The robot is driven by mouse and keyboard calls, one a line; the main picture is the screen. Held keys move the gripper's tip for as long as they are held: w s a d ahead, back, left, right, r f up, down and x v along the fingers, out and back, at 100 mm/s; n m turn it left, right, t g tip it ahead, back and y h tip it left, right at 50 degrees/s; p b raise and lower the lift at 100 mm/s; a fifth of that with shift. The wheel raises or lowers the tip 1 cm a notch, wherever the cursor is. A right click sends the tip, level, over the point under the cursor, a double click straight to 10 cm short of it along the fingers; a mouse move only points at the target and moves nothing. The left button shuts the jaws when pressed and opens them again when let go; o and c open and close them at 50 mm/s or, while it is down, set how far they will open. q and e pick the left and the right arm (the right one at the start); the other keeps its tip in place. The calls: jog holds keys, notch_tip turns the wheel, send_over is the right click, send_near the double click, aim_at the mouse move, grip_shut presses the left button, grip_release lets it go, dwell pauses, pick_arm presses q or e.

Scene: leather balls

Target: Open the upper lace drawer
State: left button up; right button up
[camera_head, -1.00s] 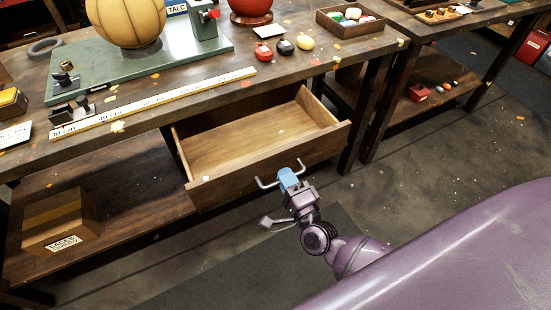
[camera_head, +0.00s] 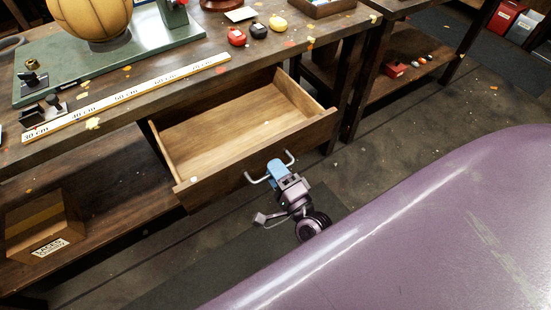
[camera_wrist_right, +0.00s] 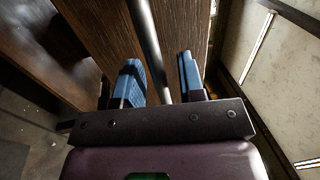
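The upper lace drawer (camera_head: 258,155) is a brown wooden drawer under the workbench top. It is pulled well out and its inside looks nearly empty. Its grey bar handle (camera_head: 291,157) is on the front panel, and the bar also shows in the right wrist view (camera_wrist_right: 147,38). My right gripper (camera_head: 277,169) is at the handle. In the wrist view its two blue fingers stand apart on either side of the bar, with a visible gap on the right side. My left gripper is not in view.
The workbench top carries a ruler (camera_head: 130,97), a green base plate (camera_head: 150,50) and a yellow ball (camera_head: 92,18). A cardboard box (camera_head: 42,226) sits on the lower shelf at left. Bare floor (camera_head: 390,165) lies right of the drawer.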

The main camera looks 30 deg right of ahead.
jog(key=shift+s+f, duration=0.1)
jog(key=shift+s, duration=0.15)
jog(key=s+f, duration=0.1)
jog(key=s, duration=0.9)
jog(key=shift+d+f, duration=0.15)
jog(key=shift+f, duration=0.25)
